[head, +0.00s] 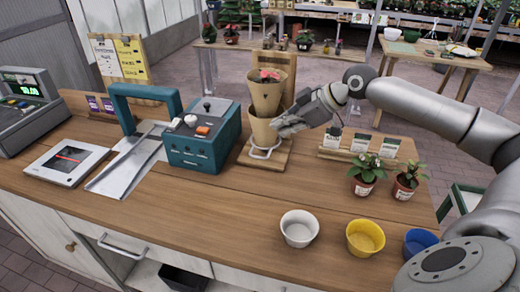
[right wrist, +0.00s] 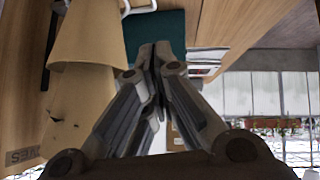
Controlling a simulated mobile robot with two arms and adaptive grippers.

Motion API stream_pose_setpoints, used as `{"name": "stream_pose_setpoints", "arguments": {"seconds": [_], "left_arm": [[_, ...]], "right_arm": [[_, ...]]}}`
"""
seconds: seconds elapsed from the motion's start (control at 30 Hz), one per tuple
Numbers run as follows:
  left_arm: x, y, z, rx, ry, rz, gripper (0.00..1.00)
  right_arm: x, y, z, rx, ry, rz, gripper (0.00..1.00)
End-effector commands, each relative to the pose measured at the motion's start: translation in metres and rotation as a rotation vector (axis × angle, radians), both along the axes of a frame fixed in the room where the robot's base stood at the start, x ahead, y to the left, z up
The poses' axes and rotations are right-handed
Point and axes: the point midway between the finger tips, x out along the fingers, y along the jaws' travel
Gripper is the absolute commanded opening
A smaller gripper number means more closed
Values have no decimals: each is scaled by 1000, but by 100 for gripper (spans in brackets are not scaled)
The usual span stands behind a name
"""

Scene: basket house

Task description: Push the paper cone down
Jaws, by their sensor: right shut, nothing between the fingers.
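A brown paper cone (head: 265,97) stands upright in a wooden holder (head: 280,157) on the counter, with something red and dark showing in its top. A second brown flared piece (head: 262,130) shows directly below it; I cannot tell whether the two are joined. Brown paper also fills the left of the right wrist view (right wrist: 88,95). My right gripper (head: 276,128) is shut and empty, beside the lower brown piece on its right. Its closed fingertips also show in the right wrist view (right wrist: 154,52). I cannot tell whether they touch the paper. My left gripper is out of view.
A teal machine box (head: 203,140) stands close left of the holder, with a metal tray (head: 125,162) beyond it. Potted plants (head: 366,174) and a card rack (head: 350,155) stand to the right. White (head: 299,228), yellow (head: 365,238) and blue (head: 420,241) pots line the front edge.

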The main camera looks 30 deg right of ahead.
Motion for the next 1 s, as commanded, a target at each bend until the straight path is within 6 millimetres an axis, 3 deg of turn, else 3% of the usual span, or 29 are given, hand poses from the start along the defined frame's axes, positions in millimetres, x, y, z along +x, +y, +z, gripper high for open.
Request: {"name": "stream_pose_setpoints", "arguments": {"seconds": [0.6,0.8,1.0], "left_arm": [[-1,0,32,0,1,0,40],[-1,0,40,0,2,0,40],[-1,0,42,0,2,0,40]], "right_arm": [[59,37,-62,3,-3,0,0],[62,32,-92,1,0,-2,0],[63,30,-103,-1,-2,-2,0]]}}
